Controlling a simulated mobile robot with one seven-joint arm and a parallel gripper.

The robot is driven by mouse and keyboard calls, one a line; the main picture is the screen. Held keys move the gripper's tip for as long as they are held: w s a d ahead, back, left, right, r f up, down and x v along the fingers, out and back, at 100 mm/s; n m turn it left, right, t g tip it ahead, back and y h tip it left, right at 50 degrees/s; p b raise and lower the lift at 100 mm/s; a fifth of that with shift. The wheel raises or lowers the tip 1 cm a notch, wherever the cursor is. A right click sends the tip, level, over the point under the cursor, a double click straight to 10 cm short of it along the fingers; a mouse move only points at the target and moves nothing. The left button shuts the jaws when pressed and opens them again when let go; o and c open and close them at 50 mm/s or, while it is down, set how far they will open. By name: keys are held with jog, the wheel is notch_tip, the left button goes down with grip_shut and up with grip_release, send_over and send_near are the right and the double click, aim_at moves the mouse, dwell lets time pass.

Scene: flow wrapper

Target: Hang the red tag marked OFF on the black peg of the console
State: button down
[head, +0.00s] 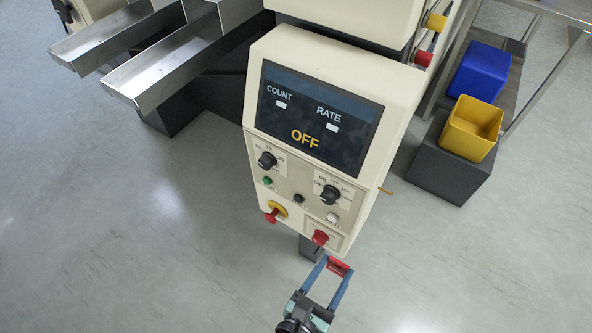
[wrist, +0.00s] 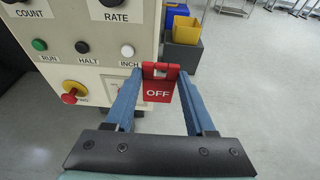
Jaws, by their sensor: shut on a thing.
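The red tag (wrist: 158,93) marked OFF is held between the two blue fingers of my gripper (wrist: 160,76). It hangs upright, its lettering facing the wrist camera, with an opening near its top. In the head view the tag (head: 339,267) and my gripper (head: 337,264) are below and a little right of the lower right corner of the cream console (head: 225,110). A red knob (head: 320,238) is on that corner. A short dark piece (head: 317,250) shows just under the knob; I cannot tell whether it is the black peg. In the wrist view the tag and fingers cover part of this area.
The console (wrist: 98,18) carries knobs, push buttons and a red stop button (head: 271,215) on yellow. Metal chutes (head: 165,65) stand at the upper left. Blue (head: 480,70) and yellow (head: 472,128) bins are at the right. The floor around my gripper is clear.

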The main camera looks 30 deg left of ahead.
jog(key=a+f+b, duration=0.4)
jog(key=f+b, duration=0.8)
jog(key=b, duration=0.2)
jog(key=a+f+b, duration=0.4)
jog(key=f+b, duration=0.8)
jog(key=b, duration=0.3)
jog(key=shift+a+f, duration=0.3)
jog(key=shift+a, duration=0.05)
jog(key=w+b, duration=0.2)
jog(key=w, duration=0.7)
jog(key=shift+w+d+f, duration=0.2)
jog(key=shift+w+f, duration=0.05)
jog(key=shift+f, duration=0.1)
jog(key=shift+f, duration=0.1)
